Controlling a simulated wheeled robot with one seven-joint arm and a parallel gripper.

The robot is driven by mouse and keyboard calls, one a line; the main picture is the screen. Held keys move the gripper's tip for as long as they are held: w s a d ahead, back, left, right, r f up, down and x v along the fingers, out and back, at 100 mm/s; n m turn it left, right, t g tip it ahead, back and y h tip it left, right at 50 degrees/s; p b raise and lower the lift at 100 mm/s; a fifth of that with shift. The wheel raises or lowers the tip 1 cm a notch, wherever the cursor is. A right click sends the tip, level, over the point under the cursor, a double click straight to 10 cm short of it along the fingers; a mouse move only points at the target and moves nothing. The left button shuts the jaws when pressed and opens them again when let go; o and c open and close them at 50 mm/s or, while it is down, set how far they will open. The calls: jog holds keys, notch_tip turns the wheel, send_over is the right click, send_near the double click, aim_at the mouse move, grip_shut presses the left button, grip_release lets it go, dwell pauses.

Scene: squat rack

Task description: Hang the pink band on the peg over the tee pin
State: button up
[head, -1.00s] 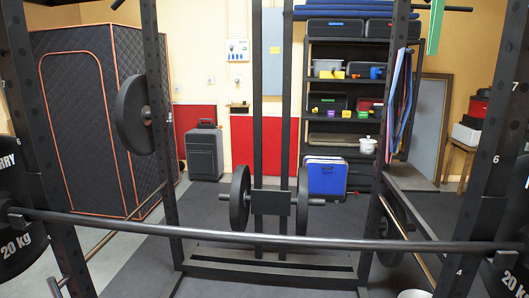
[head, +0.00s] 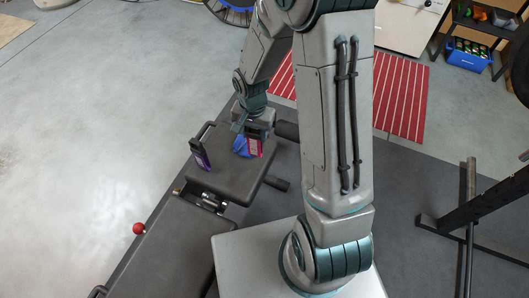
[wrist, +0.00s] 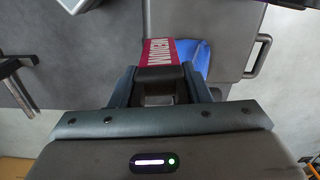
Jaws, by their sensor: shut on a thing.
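The pink band (head: 256,147), a folded reddish-pink strip, is over the bench seat with a blue item beside it. In the wrist view the band (wrist: 161,51) shows white "MEDIUM" lettering and its near end is between my fingertips. My gripper (head: 256,132) is shut on it, and it also shows in the wrist view (wrist: 160,74). I cannot tell whether the band still touches the seat. The peg and the tee pin are not in the current views.
The blue item (head: 240,145) lies on the dark bench seat (head: 228,180). A dark purple-labelled object with a handle (head: 200,153) stands at the seat's left. A red ball knob (head: 139,228) sticks out from the bench. Rack feet (head: 465,225) stand at right. Open floor (head: 90,130) lies left.

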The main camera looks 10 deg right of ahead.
jog(key=s+a+f+b, duration=0.1)
jog(key=s+a+f, duration=0.1)
jog(key=a+f, duration=0.4)
jog(key=shift+s+a+f, duration=0.2)
jog(key=shift+a+f, duration=0.1)
jog(key=shift+f, duration=0.6)
jog(key=shift+f+b, duration=0.3)
jog(key=shift+b, duration=0.25)
jog(key=o, duration=1.3)
jog(key=shift+r+p, duration=0.15)
jog(key=shift+p, duration=0.15)
